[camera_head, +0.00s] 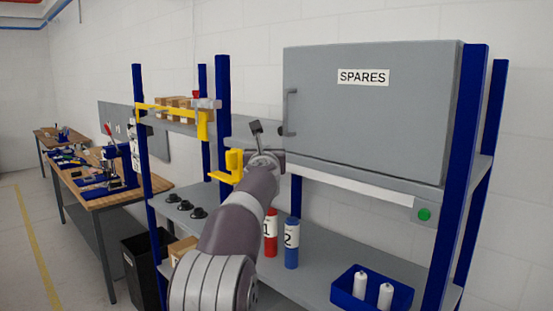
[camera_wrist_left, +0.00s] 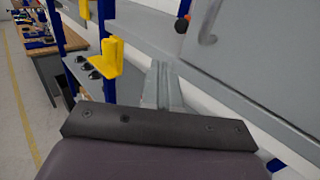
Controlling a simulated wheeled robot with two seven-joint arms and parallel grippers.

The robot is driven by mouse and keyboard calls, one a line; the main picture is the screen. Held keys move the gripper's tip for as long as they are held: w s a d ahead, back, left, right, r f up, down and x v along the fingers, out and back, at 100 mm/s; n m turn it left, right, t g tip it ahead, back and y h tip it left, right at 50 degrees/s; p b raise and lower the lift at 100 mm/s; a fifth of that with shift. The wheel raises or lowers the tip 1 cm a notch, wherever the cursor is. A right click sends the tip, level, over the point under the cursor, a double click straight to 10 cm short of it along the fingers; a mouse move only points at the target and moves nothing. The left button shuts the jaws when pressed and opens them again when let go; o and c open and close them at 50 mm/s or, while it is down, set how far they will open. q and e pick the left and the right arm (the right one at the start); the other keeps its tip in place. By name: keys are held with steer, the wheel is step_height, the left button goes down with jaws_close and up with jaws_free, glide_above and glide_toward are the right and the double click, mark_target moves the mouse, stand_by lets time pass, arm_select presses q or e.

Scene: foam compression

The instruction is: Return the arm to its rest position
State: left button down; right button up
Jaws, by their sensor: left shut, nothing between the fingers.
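My left arm reaches up from the bottom of the head view. Its gripper (camera_head: 256,127) is shut and empty, in front of the shelf rack, just left of the grey SPARES cabinet (camera_head: 375,120) and its handle (camera_head: 291,112). In the left wrist view the shut fingers (camera_wrist_left: 162,80) point away from the camera toward the shelf edge. A yellow bracket (camera_head: 229,172) is left of the gripper; it also shows in the left wrist view (camera_wrist_left: 104,62). I cannot tell whether they touch. My right gripper is not in view.
Blue posts (camera_head: 222,100) frame the rack. Red (camera_head: 271,240) and blue (camera_head: 292,248) bottles stand on the lower shelf, with a blue bin (camera_head: 347,296) of white bottles further right. A green button (camera_head: 424,214) sits below the cabinet. A workbench (camera_head: 112,196) and open floor lie left.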

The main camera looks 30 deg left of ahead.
arm_select(q)
steer(key=shift+s+a+b, duration=0.6)
steer(key=shift+s+b, duration=0.2)
steer(key=shift+s, duration=1.9)
steer(key=s+d+f+m+g+h+b, duration=0.15)
steer(key=d+f+m+h, duration=0.35)
steer(key=f+m, duration=0.75)
steer(key=s+d+f+m+g+h, duration=0.1)
steer(key=d+f+m+g+h, duration=0.2)
steer(key=d+f+m, duration=0.7)
steer(key=s+d+f+m+g+b, duration=0.1)
steer(key=s+d+f+m+g, duration=0.3)
steer(key=s+d+f+m, duration=0.3)
steer(key=s+d+f+m+g+h+b, duration=0.1)
steer(key=s+d+f+m+g, duration=0.4)
steer(key=s+f+m, duration=0.8)
steer(key=s+d+f+b, duration=0.1)
steer(key=s+d+f, duration=0.2)
steer(key=s+f, duration=0.2)
steer(key=shift+s+d+f+h, duration=0.15)
steer(key=shift+f+h, duration=0.15)
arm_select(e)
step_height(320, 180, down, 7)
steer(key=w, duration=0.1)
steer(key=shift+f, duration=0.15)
